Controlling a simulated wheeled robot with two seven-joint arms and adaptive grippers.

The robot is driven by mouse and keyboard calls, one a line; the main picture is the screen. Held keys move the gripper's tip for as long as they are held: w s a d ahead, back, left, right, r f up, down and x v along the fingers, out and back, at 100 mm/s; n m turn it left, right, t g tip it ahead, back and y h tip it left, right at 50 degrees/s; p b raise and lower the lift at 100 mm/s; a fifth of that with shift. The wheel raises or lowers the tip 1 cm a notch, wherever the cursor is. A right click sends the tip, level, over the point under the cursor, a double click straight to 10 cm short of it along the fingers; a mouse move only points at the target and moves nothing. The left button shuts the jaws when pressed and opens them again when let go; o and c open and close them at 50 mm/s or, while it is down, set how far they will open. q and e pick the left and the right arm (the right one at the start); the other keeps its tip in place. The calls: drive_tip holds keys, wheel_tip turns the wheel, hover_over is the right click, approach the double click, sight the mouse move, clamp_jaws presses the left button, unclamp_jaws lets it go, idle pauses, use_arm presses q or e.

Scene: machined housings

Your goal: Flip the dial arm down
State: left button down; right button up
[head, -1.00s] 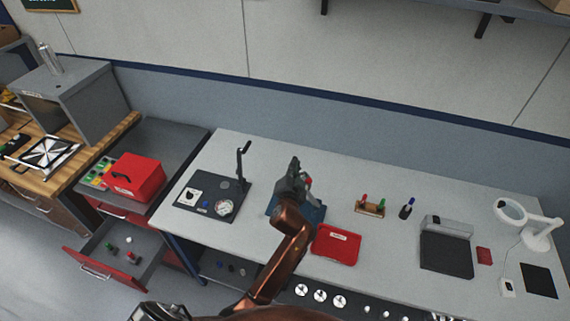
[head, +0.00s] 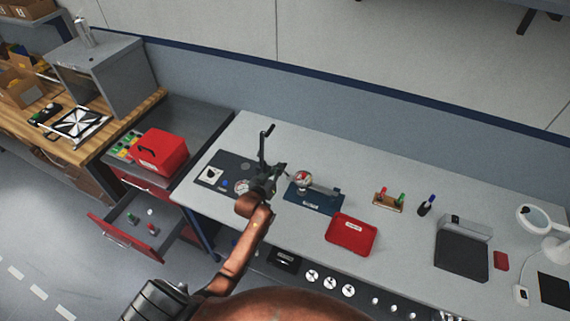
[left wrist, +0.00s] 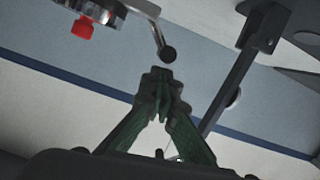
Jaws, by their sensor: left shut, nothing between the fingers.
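My left gripper (head: 280,170) is shut and empty, its green-black fingers together in the left wrist view (left wrist: 158,78). It is between the black panel with the post and the blue plate (head: 318,203). On the blue plate is a round silver dial body (head: 303,179) with a red part; it also shows at the top left of the left wrist view (left wrist: 115,12). From it a thin bent dial arm (left wrist: 157,32) with a black ball end (left wrist: 168,54) reaches close to my fingertips, apparently apart from them. The wrist picture is upside down, so the arm points up. My right gripper is out of view.
A black panel (head: 208,182) with a gauge and an upright black post (head: 263,150) stands just left of my gripper; the post also shows in the left wrist view (left wrist: 240,75). A red tray (head: 351,235) lies right of my arm. A pen rack (head: 388,202) stands farther right.

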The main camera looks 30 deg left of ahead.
use_arm(q)
drive_tip(key=f, duration=0.1)
drive_tip(key=f+b, duration=0.1)
drive_tip(key=f, duration=0.1)
drive_tip(key=shift+s+a+f, duration=0.2)
drive_tip(key=shift+a+f, duration=0.05)
drive_tip(key=shift+a, duration=0.1)
drive_tip(key=shift+f, duration=0.25)
drive_tip(key=shift+s, duration=0.1)
wheel_tip(320, 180, up, 6)
drive_tip(key=p, duration=0.5)
drive_tip(key=b+v, duration=0.2)
drive_tip(key=v, duration=0.7)
drive_tip(key=shift+s+a, duration=0.25)
drive_tip(key=shift+a, duration=0.15)
drive_tip(key=shift+f, duration=0.15)
